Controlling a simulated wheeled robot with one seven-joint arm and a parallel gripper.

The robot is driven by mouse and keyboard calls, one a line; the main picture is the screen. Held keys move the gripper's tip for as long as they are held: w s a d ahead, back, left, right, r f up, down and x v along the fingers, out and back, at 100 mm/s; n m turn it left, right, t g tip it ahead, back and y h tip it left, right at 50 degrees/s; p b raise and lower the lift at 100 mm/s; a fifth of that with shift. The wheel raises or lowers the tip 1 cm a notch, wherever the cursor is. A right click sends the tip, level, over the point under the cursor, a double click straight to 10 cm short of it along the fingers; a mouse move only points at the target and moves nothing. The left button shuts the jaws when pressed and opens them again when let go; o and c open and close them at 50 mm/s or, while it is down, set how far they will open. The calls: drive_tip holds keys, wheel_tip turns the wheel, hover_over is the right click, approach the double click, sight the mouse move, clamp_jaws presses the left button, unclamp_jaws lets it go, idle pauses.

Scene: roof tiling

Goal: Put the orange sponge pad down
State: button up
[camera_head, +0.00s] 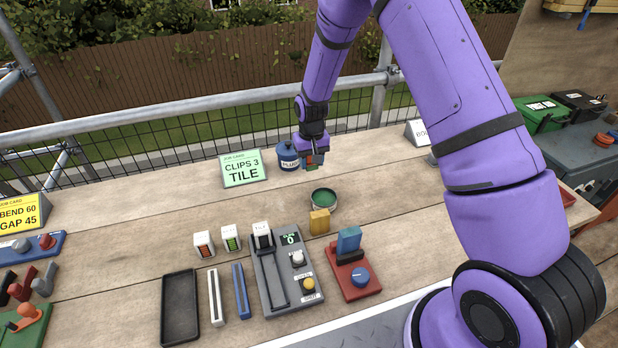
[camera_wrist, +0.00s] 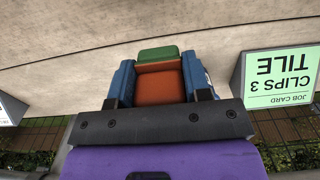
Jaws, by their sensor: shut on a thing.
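My gripper (camera_head: 312,162) hangs over the back of the wooden bench, pointing down, just right of a blue tin. It is shut on the orange sponge pad (camera_wrist: 160,86); in the wrist view the pad sits between the two blue fingers. A green part (camera_wrist: 158,54) shows at the pad's far end. In the head view the pad is small and mostly hidden by the fingers. I cannot tell whether it touches the bench.
The blue tin (camera_head: 287,156) stands close beside my gripper. A round dish with green inside (camera_head: 323,199) and a yellow block (camera_head: 319,222) lie in front. A green job card (camera_head: 242,169) stands to the left. Bare bench lies right of the dish.

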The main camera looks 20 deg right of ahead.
sight(311, 185)
drive_tip(key=shift+f, duration=3.55)
drive_tip(key=shift+f, duration=0.15)
drive_tip(key=o, duration=1)
drive_tip(key=shift+c, duration=0.2)
